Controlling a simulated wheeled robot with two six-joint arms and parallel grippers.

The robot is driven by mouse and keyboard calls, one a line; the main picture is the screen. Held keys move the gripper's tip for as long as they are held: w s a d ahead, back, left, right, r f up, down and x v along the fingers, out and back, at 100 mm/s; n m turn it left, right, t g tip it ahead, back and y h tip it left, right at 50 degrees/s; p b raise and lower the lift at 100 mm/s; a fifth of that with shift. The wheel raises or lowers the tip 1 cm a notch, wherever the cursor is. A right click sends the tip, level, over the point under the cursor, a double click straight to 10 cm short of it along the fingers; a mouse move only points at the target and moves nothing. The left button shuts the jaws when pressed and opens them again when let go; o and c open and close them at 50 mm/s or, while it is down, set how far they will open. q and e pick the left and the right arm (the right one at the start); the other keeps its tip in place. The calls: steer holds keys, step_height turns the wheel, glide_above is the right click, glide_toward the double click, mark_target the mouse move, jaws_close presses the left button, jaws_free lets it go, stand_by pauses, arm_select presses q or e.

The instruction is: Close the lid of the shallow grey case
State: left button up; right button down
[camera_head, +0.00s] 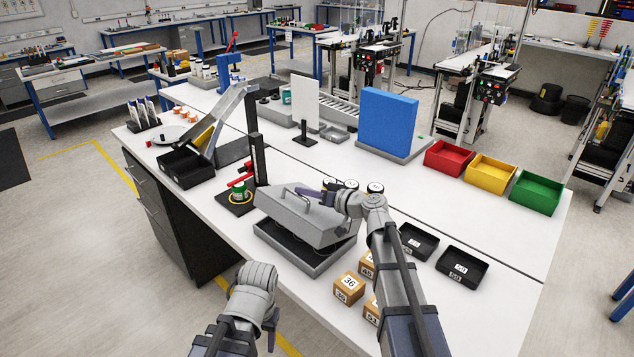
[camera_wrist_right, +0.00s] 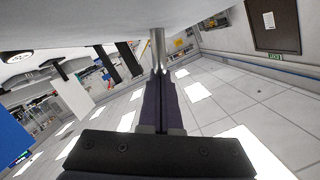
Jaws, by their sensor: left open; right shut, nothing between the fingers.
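The shallow grey case (camera_head: 318,266) sits near the front edge of the white workbench. Its lid (camera_head: 290,217) is partly open, tilted above the dark inside of the base. A bar handle (camera_head: 287,201) stands on the lid. My right gripper (camera_head: 304,190) is shut and empty, at the lid's top beside the handle; contact is unclear. In the right wrist view, its shut fingers (camera_wrist_right: 161,78) point at a metal post (camera_wrist_right: 158,48) under a pale surface. My left gripper (camera_head: 271,327) is low in front of the bench, apart from the case; its fingers are partly hidden.
Numbered wooden cubes (camera_head: 349,287) and black trays (camera_head: 463,267) lie right of the case. A stand with a green-topped item (camera_head: 240,194) is to its left. Red (camera_head: 447,159), yellow (camera_head: 490,173) and green (camera_head: 537,192) bins stand farther right.

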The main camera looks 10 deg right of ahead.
mark_target(295, 216)
steer(key=a+f+b, duration=0.1)
steer(key=s+a+f+n, duration=0.1)
steer(key=s+a+f+n+b, duration=0.1)
steer(key=f, duration=0.1)
steer(key=shift+s+h+b, duration=0.25)
steer(key=shift+h+b, duration=0.1)
steer(key=shift+h, duration=0.05)
arm_select(q)
steer(key=shift+f+b, duration=0.75)
steer(key=shift+f, duration=1.65)
arm_select(e)
steer(key=shift+s+a+f, duration=0.4)
steer(key=shift+a+f, duration=0.25)
steer(key=shift+f, duration=0.05)
arm_select(q)
steer(key=shift+r, duration=0.1)
arm_select(e)
steer(key=shift+r, duration=0.1)
